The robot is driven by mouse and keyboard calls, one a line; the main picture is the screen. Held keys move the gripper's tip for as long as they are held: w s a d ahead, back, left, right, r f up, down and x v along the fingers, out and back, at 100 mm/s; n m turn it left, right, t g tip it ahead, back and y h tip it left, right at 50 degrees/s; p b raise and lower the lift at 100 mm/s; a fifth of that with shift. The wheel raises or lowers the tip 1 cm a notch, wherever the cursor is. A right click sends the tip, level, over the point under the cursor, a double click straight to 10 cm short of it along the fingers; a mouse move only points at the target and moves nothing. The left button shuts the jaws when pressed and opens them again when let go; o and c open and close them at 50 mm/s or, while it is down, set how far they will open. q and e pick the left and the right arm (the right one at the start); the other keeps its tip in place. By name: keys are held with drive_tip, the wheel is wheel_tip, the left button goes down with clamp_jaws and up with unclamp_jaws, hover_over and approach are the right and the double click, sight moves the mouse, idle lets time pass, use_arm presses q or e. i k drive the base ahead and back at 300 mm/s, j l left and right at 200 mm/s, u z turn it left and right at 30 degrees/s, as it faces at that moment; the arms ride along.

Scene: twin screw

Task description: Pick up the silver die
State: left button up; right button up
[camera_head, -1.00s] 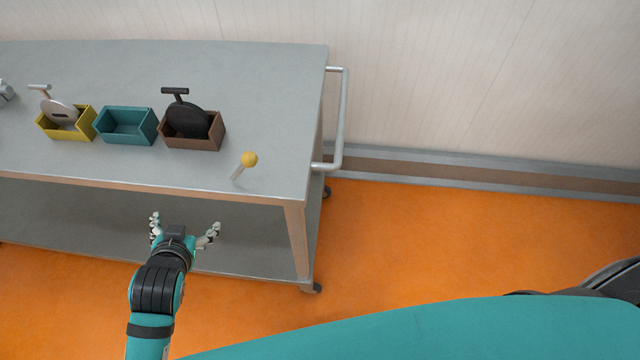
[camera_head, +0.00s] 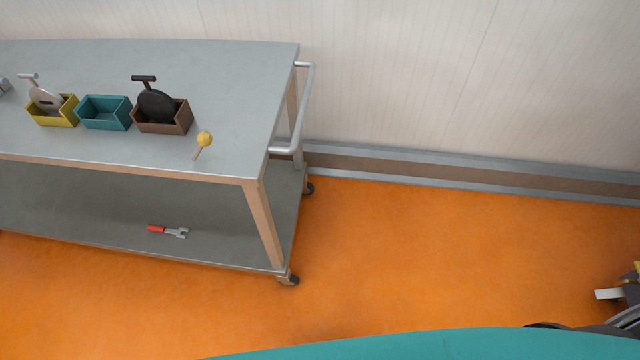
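A silver disc with a dark slot and a short handle, which looks like the silver die (camera_head: 45,98), stands tilted in the yellow box (camera_head: 66,119) at the left of the cart top. A similar black disc with a black handle (camera_head: 157,104) stands in the brown box (camera_head: 176,125). The teal box (camera_head: 93,122) between them looks empty.
The grey cart (camera_head: 225,85) has a push handle (camera_head: 309,105) on its right. A yellow-headed pin (camera_head: 204,139) is near its front edge. A red-handled tool (camera_head: 157,229) lies on the lower shelf. A partly cut-off white piece (camera_head: 608,294) shows at the right edge.

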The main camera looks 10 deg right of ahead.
sight(47, 99)
drive_tip(key=u, duration=1.25)
